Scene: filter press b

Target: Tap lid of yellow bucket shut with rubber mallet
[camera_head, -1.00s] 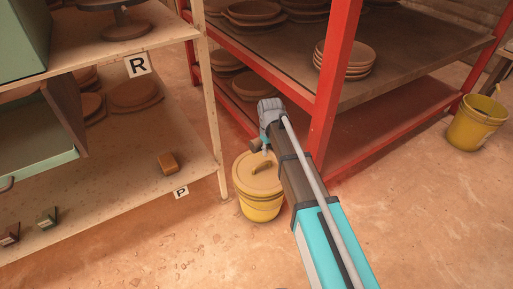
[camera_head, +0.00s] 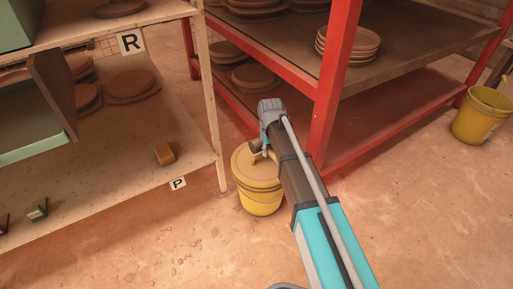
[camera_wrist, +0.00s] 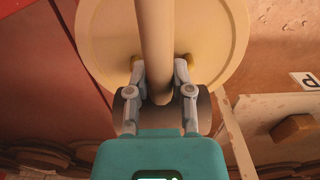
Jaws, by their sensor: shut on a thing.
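The yellow bucket (camera_head: 260,204) stands on the floor beside the shelf post, with its pale yellow lid (camera_head: 244,170) on top. I cannot tell whether the lid is fully seated. My gripper (camera_wrist: 159,70) is shut on the pale handle (camera_wrist: 154,30) of the rubber mallet. The mallet's dark head (camera_wrist: 204,110) shows behind my fingers in the wrist view, and the round lid (camera_wrist: 105,45) lies beyond the handle. In the head view the mallet head (camera_head: 256,146) is over the lid's far edge, partly hidden by my arm. I cannot tell whether it touches the lid.
A red rack (camera_head: 327,95) with stacked clay discs stands close behind my arm. A pale shelf (camera_head: 110,205) with an orange-brown block (camera_head: 165,154) is on the left. Another yellow bucket (camera_head: 480,118) stands at the far right.

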